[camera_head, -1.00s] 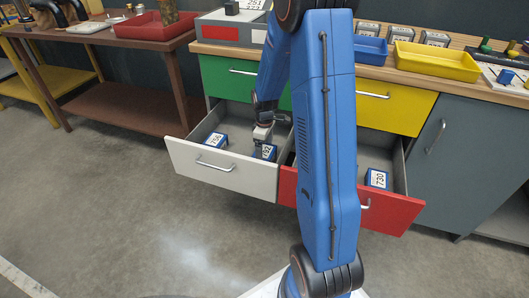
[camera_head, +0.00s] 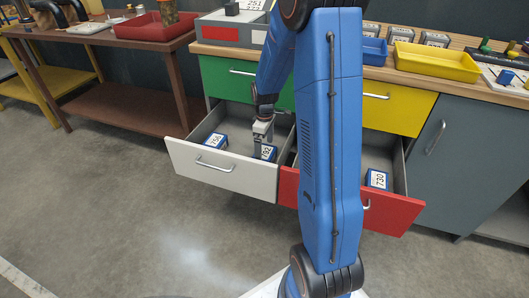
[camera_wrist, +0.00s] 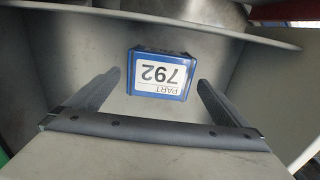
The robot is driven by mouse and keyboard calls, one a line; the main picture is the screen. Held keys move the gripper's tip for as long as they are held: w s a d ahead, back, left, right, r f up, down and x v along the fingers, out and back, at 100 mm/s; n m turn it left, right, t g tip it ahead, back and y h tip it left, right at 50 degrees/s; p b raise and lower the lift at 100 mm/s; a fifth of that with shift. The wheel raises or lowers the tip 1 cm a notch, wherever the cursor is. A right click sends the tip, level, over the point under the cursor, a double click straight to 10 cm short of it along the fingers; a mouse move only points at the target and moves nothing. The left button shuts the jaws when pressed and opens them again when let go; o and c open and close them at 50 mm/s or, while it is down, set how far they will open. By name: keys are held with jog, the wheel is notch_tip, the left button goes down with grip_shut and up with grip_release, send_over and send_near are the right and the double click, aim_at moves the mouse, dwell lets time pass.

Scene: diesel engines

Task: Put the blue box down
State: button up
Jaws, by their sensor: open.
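The blue box with the label 792 (camera_head: 267,153) sits on the floor of the open white-fronted drawer, near its right side. It also shows in the wrist view (camera_wrist: 160,75), label up, between and beyond my fingertips. My gripper (camera_head: 262,138) is open and empty just above the box. In the wrist view its two fingers are spread on either side of the box, with gaps between them and it. Another blue box, labelled 756 (camera_head: 215,141), lies farther left in the same drawer (camera_head: 222,168).
The red-fronted drawer (camera_head: 400,212) beside it is also open and holds a blue box labelled 730 (camera_head: 377,179). My arm hides part of it. Above are shut green (camera_head: 228,77) and yellow (camera_head: 400,107) drawers. The bench top carries a yellow tray (camera_head: 437,62).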

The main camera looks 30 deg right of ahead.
aim_at(264, 152)
jog(key=s+a+r+m+t, duration=0.1)
jog(key=s+a+r, duration=0.2)
jog(key=r, duration=0.5)
jog(key=s+a+r+m, duration=0.1)
jog(key=s+a+r, duration=0.15)
jog(key=r, duration=0.55)
jog(key=s+a+r+m+t, duration=0.1)
jog(key=s+a+r+m, duration=0.1)
jog(key=s, duration=0.6)
jog(key=s+a+r+m+t, duration=0.1)
jog(key=s+a+r, duration=0.2)
jog(key=s, duration=0.5)
jog(key=s+a+r+m+t, duration=0.1)
jog(key=s+a+r+m, duration=0.1)
jog(key=s+a, duration=0.3)
jog(key=shift+s+r+m+t, duration=0.3)
jog(key=shift+s+r+t, duration=0.1)
jog(key=shift+s, duration=1.5)
jog(key=shift+a, duration=0.1)
jog(key=shift+c, duration=0.3)
